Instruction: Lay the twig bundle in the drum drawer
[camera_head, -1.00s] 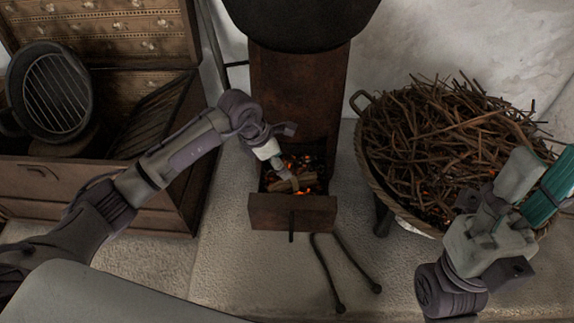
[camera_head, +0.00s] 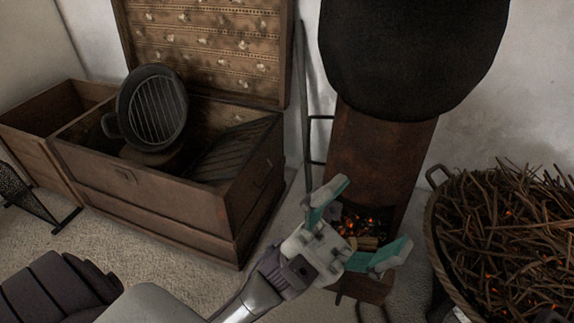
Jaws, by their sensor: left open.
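The drum drawer (camera_head: 362,288) is pulled out at the foot of the rusty brown drum (camera_head: 378,155), with glowing embers inside. A small pale-brown twig bundle (camera_head: 368,243) lies in the drawer among the embers, partly hidden by my gripper. My left gripper (camera_head: 374,213) is open, its teal fingers spread in front of and above the drawer. Nothing is held between them. It hides part of the drawer's left side. My right gripper is not in view.
A large basket (camera_head: 436,240) heaped with twigs (camera_head: 515,235) and specks of ember stands at the right. An open wooden chest (camera_head: 150,200) with a dark grill pan (camera_head: 153,108) is at the left. A round black vessel (camera_head: 410,50) sits above the drum.

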